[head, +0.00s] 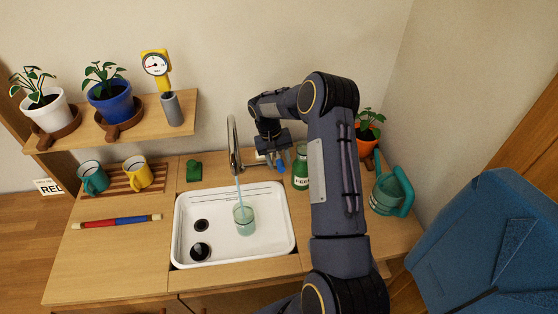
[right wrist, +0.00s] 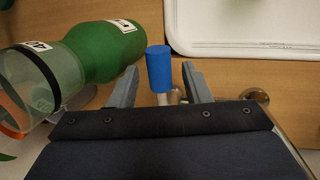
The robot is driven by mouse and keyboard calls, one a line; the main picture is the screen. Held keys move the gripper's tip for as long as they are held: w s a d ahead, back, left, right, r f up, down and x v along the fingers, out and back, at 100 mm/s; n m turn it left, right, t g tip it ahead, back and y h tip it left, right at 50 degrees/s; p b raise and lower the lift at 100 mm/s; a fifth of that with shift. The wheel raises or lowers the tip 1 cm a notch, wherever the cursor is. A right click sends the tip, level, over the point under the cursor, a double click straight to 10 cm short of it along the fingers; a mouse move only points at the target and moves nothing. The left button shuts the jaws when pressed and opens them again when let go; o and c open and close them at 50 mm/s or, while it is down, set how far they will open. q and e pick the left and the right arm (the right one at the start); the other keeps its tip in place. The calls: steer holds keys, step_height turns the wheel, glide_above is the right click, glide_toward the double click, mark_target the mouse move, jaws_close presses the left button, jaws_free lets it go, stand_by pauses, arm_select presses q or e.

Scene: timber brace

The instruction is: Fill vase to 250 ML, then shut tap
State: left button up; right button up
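The vase, a clear glass vessel (head: 244,220), stands in the white sink (head: 283,250) below the tap (head: 233,140). A thin pale-blue stream runs from the spout into it, and it holds some bluish water. Its level against any mark is too small to read. The tap's blue lever (head: 280,165) is at the right of the tap base. My right gripper (head: 275,160) is at that lever. In the right wrist view the blue lever (right wrist: 158,72) sits between the two fingers (right wrist: 160,84), which are apart with gaps on both sides. My left gripper is out of view.
A green bottle (head: 301,172) stands close beside my right gripper. A green watering can (head: 391,190) and potted plant (head: 368,128) are further right. A green sponge (head: 194,170), mugs on a rack (head: 122,180) and a red-blue rod (head: 117,221) are left.

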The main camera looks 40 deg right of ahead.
steer(key=b+v, duration=0.1)
steer(key=v, duration=0.6)
steer(key=shift+r+b, duration=0.35)
steer(key=shift+r, duration=0.05)
steer(key=shift+c, duration=0.2)
